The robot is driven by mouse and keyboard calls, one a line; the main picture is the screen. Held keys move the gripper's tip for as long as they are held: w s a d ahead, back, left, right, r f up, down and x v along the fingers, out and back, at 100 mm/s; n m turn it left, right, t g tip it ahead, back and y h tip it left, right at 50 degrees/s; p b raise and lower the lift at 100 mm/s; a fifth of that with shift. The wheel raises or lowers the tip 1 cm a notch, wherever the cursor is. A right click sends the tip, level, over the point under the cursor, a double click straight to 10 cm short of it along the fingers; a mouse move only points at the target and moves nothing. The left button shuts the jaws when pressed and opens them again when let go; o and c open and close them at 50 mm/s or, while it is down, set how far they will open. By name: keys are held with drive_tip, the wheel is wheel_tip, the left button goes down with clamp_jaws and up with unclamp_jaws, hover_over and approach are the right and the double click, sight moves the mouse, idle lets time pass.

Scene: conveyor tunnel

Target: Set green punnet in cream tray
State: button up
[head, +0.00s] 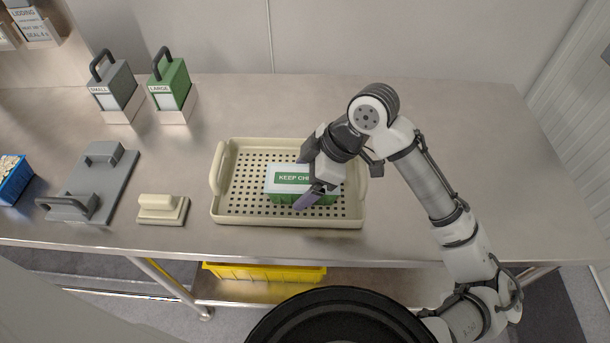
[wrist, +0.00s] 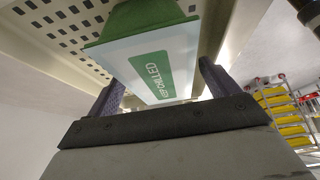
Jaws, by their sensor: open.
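The green punnet (head: 290,199) sits inside the cream tray (head: 217,203), a little right of its middle. Its white lid carries a green label with white lettering. My gripper (head: 303,181) is open at the tray's right side, with its fingers on either side of the punnet's right end. In the wrist view the punnet (wrist: 137,24) shows beyond the open fingers, above the tray's perforated floor (wrist: 50,25). The arm hides part of the punnet's right end and the tray's right side.
A grey board with handles (head: 95,182) and a small cream handled block (head: 162,208) lie left of the tray. Grey (head: 116,90) and green (head: 170,84) handled blocks stand behind. A blue basket (head: 14,180) is at far left. The table's right side is clear.

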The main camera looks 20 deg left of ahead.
drive_tip(key=shift+r, duration=0.35)
drive_tip(key=v, duration=1.1)
drive_tip(key=shift+d+r, duration=0.25)
drive_tip(key=shift+r, duration=0.05)
